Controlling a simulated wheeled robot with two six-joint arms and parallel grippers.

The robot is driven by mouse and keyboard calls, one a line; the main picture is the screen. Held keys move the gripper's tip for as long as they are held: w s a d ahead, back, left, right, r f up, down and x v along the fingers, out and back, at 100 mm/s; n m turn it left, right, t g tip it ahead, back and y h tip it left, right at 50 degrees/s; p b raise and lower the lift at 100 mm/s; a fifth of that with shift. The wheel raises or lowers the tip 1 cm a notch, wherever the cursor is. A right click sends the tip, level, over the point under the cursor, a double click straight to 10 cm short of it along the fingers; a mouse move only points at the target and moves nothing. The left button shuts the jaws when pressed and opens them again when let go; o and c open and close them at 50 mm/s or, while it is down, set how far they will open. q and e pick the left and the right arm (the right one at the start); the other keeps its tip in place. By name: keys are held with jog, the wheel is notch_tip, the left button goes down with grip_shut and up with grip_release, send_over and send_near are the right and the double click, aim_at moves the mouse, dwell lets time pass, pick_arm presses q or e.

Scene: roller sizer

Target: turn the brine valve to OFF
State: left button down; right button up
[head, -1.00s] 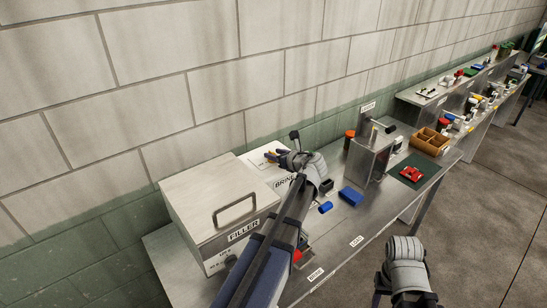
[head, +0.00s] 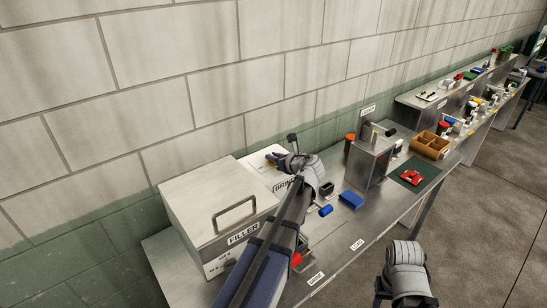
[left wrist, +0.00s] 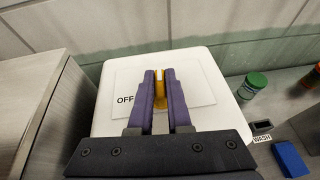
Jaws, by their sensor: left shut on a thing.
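The brine box (head: 257,177) is a white box with a pale top plate, beside the grey filler box. In the left wrist view its plate (left wrist: 204,92) carries the word OFF (left wrist: 125,99) at the left. The valve's yellow handle (left wrist: 159,88) stands between the two purple fingers of my left gripper (left wrist: 160,78), which is shut on it. The handle points away from the camera along the fingers; any other marking is hidden by the gripper. In the head view my left gripper (head: 277,158) is over the brine box's top. My right arm shows at the lower right, its gripper out of view.
The grey filler box (head: 219,204) with a handle stands left of the brine box. A blue block (head: 351,200), a green-lidded jar (left wrist: 256,80) and a metal machine (head: 368,160) stand to the right. A red part lies on a green mat (head: 427,167) further along the bench.

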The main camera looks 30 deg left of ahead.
pick_arm(q)
jog(key=shift+w, duration=0.1)
dwell(0.4)
jog(key=shift+w+n+g+y, duration=0.2)
jog(key=shift+n+g+y, duration=0.4)
jog(key=shift+n+g, duration=0.6)
jog(key=n+g, duration=0.3)
jog(key=g, duration=0.1)
jog(key=shift+w+n, duration=0.1)
jog(key=shift+n, duration=0.2)
jog(key=n+g, duration=0.3)
jog(key=g, duration=0.1)
jog(key=shift+n+g+h, duration=0.3)
jog(key=shift+n+h, duration=0.1)
jog(key=shift+n+g+h, duration=0.5)
jog(key=shift+n+g, duration=0.5)
jog(key=shift+g, duration=0.1)
jog(key=shift+s, duration=0.2)
jog(key=c, duration=0.9)
grip_release()
jog(key=shift+o, duration=0.2)
